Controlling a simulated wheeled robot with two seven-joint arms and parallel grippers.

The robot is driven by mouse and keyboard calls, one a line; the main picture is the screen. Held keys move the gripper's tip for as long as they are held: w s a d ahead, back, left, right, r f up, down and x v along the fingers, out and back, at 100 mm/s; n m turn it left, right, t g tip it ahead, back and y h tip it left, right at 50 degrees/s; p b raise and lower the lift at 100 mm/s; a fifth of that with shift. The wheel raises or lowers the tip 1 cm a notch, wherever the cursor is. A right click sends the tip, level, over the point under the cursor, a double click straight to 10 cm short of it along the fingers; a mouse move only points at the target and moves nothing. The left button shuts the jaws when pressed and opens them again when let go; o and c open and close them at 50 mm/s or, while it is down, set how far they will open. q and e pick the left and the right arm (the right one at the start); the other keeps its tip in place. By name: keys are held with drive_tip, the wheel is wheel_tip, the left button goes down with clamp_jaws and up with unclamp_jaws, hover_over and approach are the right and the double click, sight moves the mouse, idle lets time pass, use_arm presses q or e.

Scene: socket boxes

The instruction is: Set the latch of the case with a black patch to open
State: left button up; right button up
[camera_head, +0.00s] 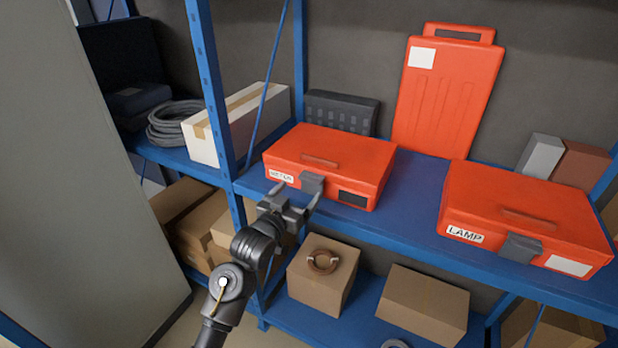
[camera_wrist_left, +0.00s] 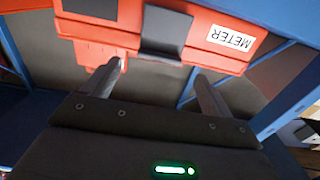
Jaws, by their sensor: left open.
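The red case with a black patch (camera_head: 353,199) stands on the blue shelf, its front toward me. It carries a METER label, which reads clearly in the left wrist view (camera_wrist_left: 231,38). Its grey latch (camera_head: 312,182) sits at the middle of the front, between label and patch; it also shows in the left wrist view (camera_wrist_left: 165,38). I cannot tell for sure how the latch is set. My left gripper (camera_head: 297,196) is open and empty, just in front of the latch. In the left wrist view its fingers (camera_wrist_left: 160,76) are spread, apart from the latch. My right gripper is not in view.
A second red case (camera_head: 530,210) with a LAMP label, grey latch and white patch stands to the right. Another red case (camera_head: 447,95) stands upright behind. A white box (camera_head: 235,125) and a blue post (camera_head: 208,80) are on the left. Cardboard boxes (camera_head: 422,302) fill the lower shelf.

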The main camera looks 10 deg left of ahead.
sight(308, 182)
use_arm(q)
drive_tip(key=p+x, duration=0.1)
drive_tip(key=x, duration=0.6)
drive_tip(key=shift+p, duration=0.4)
